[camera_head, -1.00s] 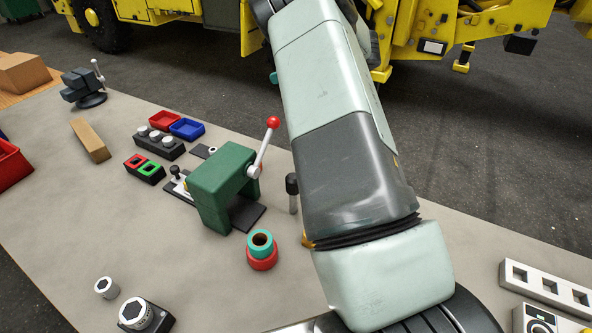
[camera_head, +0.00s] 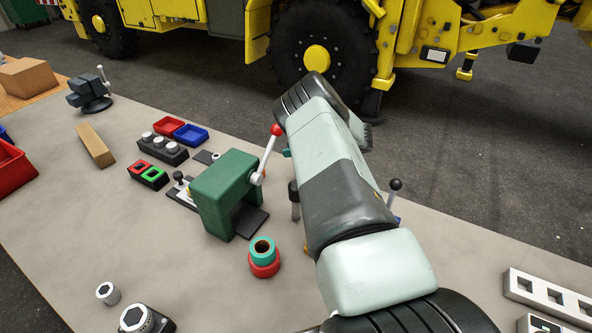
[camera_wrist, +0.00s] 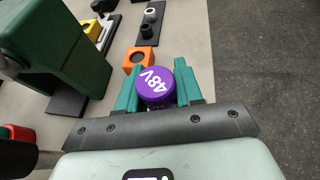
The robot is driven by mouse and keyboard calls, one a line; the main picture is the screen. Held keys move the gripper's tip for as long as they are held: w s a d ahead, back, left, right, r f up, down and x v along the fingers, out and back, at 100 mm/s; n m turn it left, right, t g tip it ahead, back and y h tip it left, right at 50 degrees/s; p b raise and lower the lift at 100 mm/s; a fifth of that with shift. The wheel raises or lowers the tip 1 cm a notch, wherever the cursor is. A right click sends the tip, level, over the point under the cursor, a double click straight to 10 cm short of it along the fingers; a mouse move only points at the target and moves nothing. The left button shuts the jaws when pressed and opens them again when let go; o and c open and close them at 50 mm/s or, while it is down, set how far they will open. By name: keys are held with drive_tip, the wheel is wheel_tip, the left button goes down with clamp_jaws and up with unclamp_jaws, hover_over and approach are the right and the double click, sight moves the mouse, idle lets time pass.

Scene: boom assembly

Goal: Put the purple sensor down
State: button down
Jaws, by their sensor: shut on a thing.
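The purple sensor (camera_wrist: 155,86), a short round piece with white "48V" lettering on top, sits between the teal fingers of my gripper (camera_wrist: 156,79) in the wrist view. My gripper is shut on it. An orange block (camera_wrist: 129,66) with a round dark hole lies just beyond the sensor, on the bench. I cannot tell how high the sensor is above the bench.
A green press (camera_head: 215,190) with a red-knobbed lever (camera_head: 276,131) stands left of my arm; its green body (camera_wrist: 45,45) is close left in the wrist view. A teal and red ring stack (camera_head: 264,265) stands in front. Bare bench (camera_head: 180,265) lies left.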

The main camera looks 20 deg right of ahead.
drive_tip(key=shift+f, duration=3.35)
drive_tip(key=shift+f, duration=0.2)
drive_tip(key=c, duration=0.7)
unclamp_jaws()
drive_tip(key=shift+c, duration=0.2)
